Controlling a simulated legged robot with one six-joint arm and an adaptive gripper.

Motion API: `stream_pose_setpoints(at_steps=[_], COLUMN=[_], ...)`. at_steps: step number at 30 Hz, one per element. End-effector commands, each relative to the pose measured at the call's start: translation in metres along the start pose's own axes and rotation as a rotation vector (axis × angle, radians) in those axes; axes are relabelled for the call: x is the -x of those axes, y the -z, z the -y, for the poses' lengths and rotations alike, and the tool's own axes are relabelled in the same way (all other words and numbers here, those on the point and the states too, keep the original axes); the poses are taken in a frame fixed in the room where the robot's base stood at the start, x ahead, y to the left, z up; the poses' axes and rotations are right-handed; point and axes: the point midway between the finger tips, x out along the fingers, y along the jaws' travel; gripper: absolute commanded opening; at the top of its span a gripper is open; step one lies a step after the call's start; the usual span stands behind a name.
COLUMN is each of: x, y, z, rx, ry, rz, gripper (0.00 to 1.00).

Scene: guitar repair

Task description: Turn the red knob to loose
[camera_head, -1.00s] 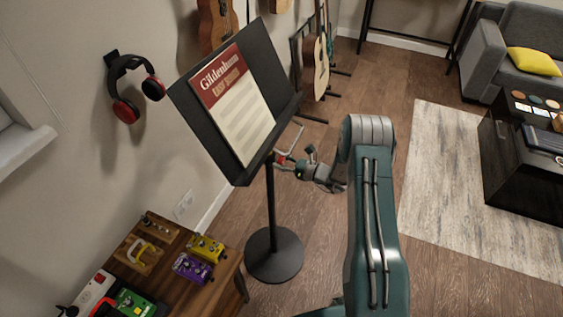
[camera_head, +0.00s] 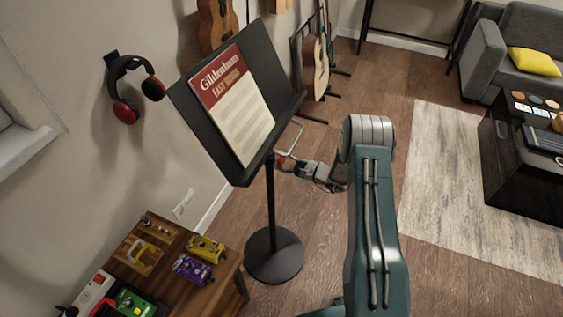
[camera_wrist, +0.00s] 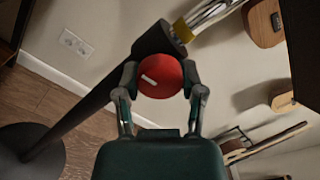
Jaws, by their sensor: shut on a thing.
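The red knob (camera_wrist: 161,76) is on the black pole (camera_wrist: 85,117) of the music stand, just below a brass-coloured collar in the wrist view. A white mark shows on its face. My gripper (camera_wrist: 160,80) has one finger on each side of the knob and is shut on it. In the head view my gripper (camera_head: 285,162) is at the stand's pole, under the tilted black desk (camera_head: 193,107); the knob is mostly hidden there. A sheet-music book (camera_head: 238,115) rests on the desk.
The stand's round base (camera_head: 273,256) is on the wood floor. A wooden table with effect pedals (camera_head: 205,250) is at the lower left. Guitars (camera_head: 316,65) stand behind, and headphones (camera_head: 127,90) hang on the wall.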

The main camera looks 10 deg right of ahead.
Motion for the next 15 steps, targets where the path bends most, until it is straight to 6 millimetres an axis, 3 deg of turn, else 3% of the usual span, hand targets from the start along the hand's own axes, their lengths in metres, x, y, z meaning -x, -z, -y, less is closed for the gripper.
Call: stream_pose_setpoints(at_steps=[15], x=[0.0003], y=[0.0011], z=[-0.0027], rx=[0.484], ry=[-0.006], rz=[-0.004], gripper=[0.04])
